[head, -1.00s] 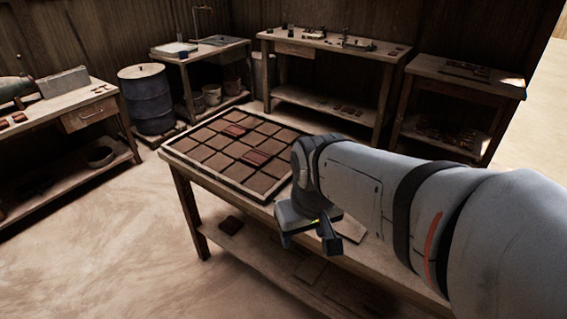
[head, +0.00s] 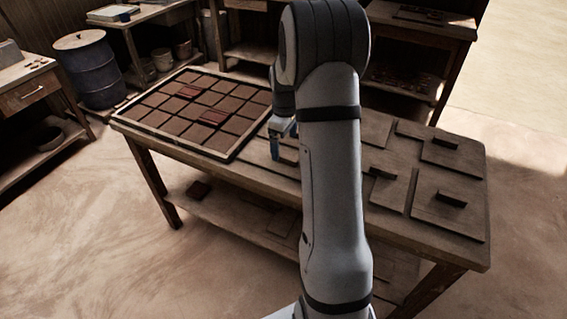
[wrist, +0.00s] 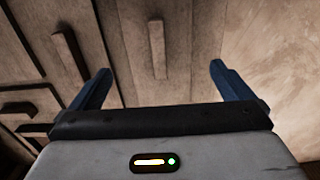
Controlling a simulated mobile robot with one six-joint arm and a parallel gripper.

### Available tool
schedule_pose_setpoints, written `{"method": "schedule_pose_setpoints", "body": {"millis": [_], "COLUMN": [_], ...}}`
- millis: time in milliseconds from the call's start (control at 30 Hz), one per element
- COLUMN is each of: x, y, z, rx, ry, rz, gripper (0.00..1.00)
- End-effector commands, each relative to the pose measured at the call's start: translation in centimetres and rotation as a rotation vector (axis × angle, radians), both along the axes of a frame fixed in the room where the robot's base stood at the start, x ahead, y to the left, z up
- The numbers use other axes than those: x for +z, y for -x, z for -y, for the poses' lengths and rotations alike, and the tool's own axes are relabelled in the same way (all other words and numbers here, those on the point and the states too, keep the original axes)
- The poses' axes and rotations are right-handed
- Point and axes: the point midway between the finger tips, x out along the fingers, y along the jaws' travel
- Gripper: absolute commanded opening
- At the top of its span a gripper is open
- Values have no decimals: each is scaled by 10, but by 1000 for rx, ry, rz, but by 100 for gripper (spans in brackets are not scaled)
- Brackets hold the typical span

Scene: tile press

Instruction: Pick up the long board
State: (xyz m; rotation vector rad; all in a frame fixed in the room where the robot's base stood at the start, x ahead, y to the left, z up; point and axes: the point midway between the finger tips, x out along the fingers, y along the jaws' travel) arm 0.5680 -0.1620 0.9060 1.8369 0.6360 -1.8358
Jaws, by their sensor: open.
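My gripper (wrist: 160,72) is open and empty, its two blue fingers wide apart in the wrist view. Between and beyond them lies a long, flat wooden board (wrist: 185,35) with a narrow raised bar (wrist: 156,48) as its handle. The bar stands between the fingertips in the picture, and no finger is seen touching it. In the head view my gripper (head: 283,138) is above the bench, just right of the tile tray (head: 243,143). My arm hides much of the bench there, so the long board cannot be made out clearly.
The wooden bench (head: 400,238) carries several smaller boards with raised bars, one a square board (head: 430,212) at right. In the wrist view another barred board (wrist: 38,50) lies left of the long one. A lower shelf (head: 235,215) runs beneath. Open floor (head: 80,230) lies at left.

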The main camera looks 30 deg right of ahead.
Motion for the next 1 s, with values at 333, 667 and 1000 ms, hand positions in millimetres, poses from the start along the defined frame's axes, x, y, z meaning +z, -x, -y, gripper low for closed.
{"method": "schedule_pose_setpoints", "body": {"millis": [333,667,1000], "x": [-43,-73,-73], "y": [2,2,2], "z": [2,3,4], "rx": [-1,-2,-3], "ry": [-1,-1,-1], "rz": [-5,-1,-1], "gripper": [100,100,84]}}
